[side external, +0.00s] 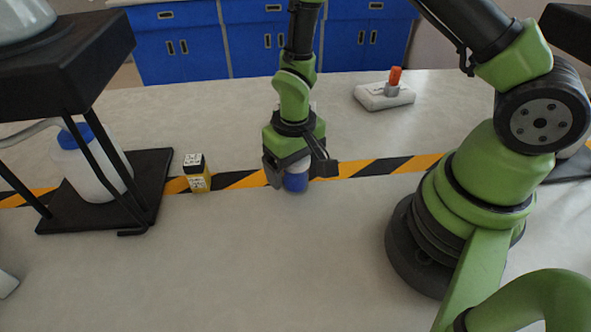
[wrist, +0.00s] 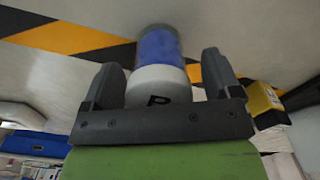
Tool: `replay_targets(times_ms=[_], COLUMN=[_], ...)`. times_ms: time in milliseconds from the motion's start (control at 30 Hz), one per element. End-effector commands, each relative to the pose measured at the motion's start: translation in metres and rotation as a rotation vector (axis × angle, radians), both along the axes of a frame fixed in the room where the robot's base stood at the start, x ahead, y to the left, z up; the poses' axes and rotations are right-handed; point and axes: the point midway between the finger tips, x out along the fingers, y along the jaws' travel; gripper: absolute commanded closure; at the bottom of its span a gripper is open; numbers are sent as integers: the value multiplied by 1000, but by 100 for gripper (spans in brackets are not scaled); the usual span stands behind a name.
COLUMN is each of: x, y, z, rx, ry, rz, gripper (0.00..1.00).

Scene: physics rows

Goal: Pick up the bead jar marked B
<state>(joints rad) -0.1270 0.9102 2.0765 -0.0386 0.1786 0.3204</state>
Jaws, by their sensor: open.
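A jar (side external: 296,182) with a blue lower part and a white top stands on the bench by the striped tape. In the wrist view the jar (wrist: 158,48) sits between the two dark fingers. Its white top carries a dark letter, partly hidden by the gripper body, which could be a B. My gripper (side external: 300,172) is open, pointing down, with a finger on either side of the jar. In the wrist view my gripper (wrist: 158,70) shows gaps between both fingers and the jar.
A black stand (side external: 152,200) with a white, blue-capped bottle (side external: 92,170) is further left. A white device with an orange knob (side external: 384,95) lies behind. The front bench is clear.

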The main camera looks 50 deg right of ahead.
Motion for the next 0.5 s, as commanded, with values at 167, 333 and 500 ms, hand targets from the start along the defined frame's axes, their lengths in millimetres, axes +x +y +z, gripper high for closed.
replay_targets(times_ms=[167, 333, 500], x=[0, 0, 0], y=[0, 0, 0], z=[-3, -3, -3], rx=[0, 0, 0], ry=[0, 0, 0], rz=[0, 0, 1], gripper=[16, 35, 72])
